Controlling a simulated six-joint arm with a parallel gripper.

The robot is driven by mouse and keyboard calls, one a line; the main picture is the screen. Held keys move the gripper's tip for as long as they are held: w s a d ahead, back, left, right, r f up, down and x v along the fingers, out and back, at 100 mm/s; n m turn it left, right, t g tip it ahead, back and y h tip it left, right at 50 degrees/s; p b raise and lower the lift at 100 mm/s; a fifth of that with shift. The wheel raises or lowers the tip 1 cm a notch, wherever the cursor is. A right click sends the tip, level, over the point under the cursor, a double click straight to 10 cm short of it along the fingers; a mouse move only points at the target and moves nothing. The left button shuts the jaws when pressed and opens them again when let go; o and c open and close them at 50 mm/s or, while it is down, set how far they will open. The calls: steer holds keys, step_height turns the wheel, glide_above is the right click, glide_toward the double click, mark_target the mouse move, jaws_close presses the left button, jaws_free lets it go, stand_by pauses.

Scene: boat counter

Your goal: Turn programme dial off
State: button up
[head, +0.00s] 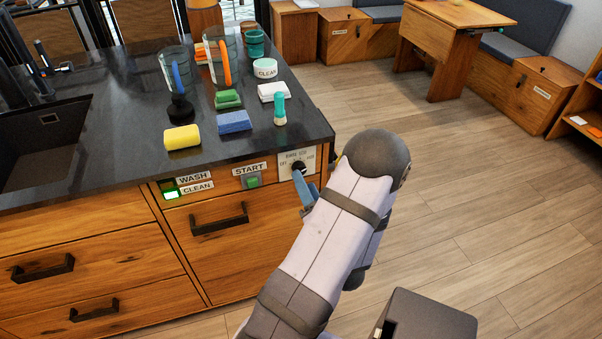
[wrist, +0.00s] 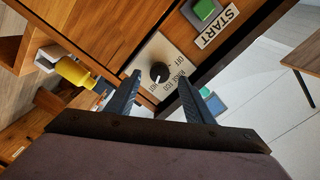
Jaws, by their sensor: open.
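The programme dial is a round black knob (wrist: 159,72) on a pale plate (wrist: 147,58) at the right end of the counter front. The plate's lettering includes OFF, RINSE ECO and what looks like HIGH. A white mark on the knob points down in the wrist view, away from OFF; its exact setting is hard to tell. My gripper (wrist: 159,84) is open, its two blue fingers either side of the knob in that view, with nothing between them. In the head view my gripper (head: 307,192) is just below the dial (head: 299,171), partly hidden by my arm.
Above, the dark counter (head: 120,130) holds a teal bottle (head: 280,110), a blue sponge (head: 234,122), a yellow sponge (head: 183,137) and jugs. The floor at right is clear.

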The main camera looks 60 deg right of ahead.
mark_target(299, 168)
steer(key=shift+p+x, duration=0.3)
steer(key=shift+x, duration=2.1)
steer(key=c, duration=1)
steer(key=shift+c, duration=0.2)
